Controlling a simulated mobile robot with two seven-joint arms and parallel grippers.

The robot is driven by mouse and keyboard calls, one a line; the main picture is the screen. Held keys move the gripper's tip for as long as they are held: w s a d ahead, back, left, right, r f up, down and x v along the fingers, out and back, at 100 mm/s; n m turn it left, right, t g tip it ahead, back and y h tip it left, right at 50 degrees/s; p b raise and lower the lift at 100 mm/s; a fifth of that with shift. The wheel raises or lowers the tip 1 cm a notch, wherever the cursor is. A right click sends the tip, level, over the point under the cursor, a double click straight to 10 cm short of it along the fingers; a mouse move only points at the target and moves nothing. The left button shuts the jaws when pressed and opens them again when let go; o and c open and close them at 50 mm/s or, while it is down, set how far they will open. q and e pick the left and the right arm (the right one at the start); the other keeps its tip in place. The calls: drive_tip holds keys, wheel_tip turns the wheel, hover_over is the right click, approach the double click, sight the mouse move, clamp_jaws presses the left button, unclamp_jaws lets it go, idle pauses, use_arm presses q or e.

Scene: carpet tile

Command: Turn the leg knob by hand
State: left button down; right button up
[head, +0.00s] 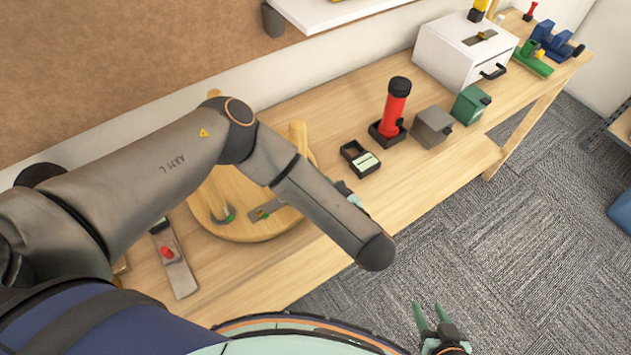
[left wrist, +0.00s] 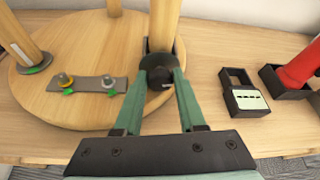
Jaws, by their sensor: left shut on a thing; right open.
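A round wooden board (left wrist: 60,110) with upright wooden legs lies on the workbench; it also shows in the head view (head: 238,228), partly behind my left arm. One leg (left wrist: 164,24) stands in a dark socket with a black round leg knob (left wrist: 165,84) at its foot. My left gripper (left wrist: 165,72) is shut on this knob, one green finger on each side. In the head view my left forearm hides the knob and most of that gripper. My right gripper (head: 436,322) is open and empty, low over the carpet side at the picture's bottom.
A metal plate with fasteners (left wrist: 86,86) lies on the board. To the right on the bench are a black tray (head: 360,159), a red cylinder in a holder (head: 394,105), a grey box (head: 432,127), a green box (head: 471,104) and a white drawer box (head: 450,58).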

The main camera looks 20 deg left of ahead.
use_arm(q)
drive_tip(key=shift+n, duration=0.3)
drive_tip(key=c, duration=0.5)
unclamp_jaws()
